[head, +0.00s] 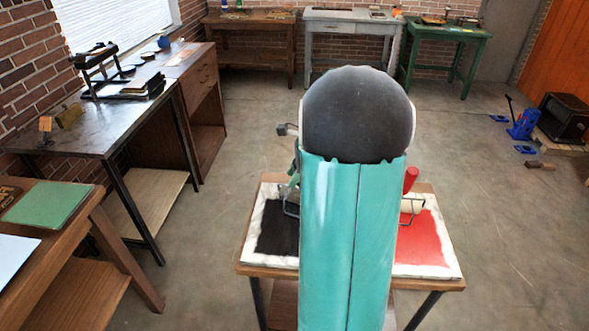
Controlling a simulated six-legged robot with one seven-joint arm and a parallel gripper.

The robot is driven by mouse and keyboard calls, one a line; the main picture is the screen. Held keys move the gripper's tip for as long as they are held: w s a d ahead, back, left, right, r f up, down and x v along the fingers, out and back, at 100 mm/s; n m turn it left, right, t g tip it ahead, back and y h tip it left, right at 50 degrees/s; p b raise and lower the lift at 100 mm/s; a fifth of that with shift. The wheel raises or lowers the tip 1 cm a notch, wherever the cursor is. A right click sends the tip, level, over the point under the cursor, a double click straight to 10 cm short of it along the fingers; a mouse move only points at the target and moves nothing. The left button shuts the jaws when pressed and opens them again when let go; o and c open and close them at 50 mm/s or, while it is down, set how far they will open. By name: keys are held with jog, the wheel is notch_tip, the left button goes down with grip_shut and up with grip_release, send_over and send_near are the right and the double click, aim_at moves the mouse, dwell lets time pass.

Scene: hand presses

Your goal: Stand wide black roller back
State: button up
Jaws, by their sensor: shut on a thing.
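My teal arm with its dark round joint fills the middle of the head view and hides my gripper and whatever lies behind it. To the left of the arm, part of a roller's wire frame (290,208) shows beside the black ink patch (277,232); a greenish piece shows just above it. The roller's body is hidden, so I cannot tell whether this is the wide black roller or how it rests. On the right, another roller with a red handle (410,179) and a pale cylinder stands at the red ink patch (428,240).
The inking table (455,284) stands directly ahead. A dark workbench (60,133) and a wooden bench (35,183) line the left. A grey table (350,27) and a green table (447,31) stand at the back. A blue jack (522,127) and black box (566,118) sit right.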

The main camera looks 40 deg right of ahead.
jog(key=shift+f, duration=0.1)
dwell(0.6)
jog(key=o, duration=1.4)
jog(key=v, duration=0.9)
dwell(0.6)
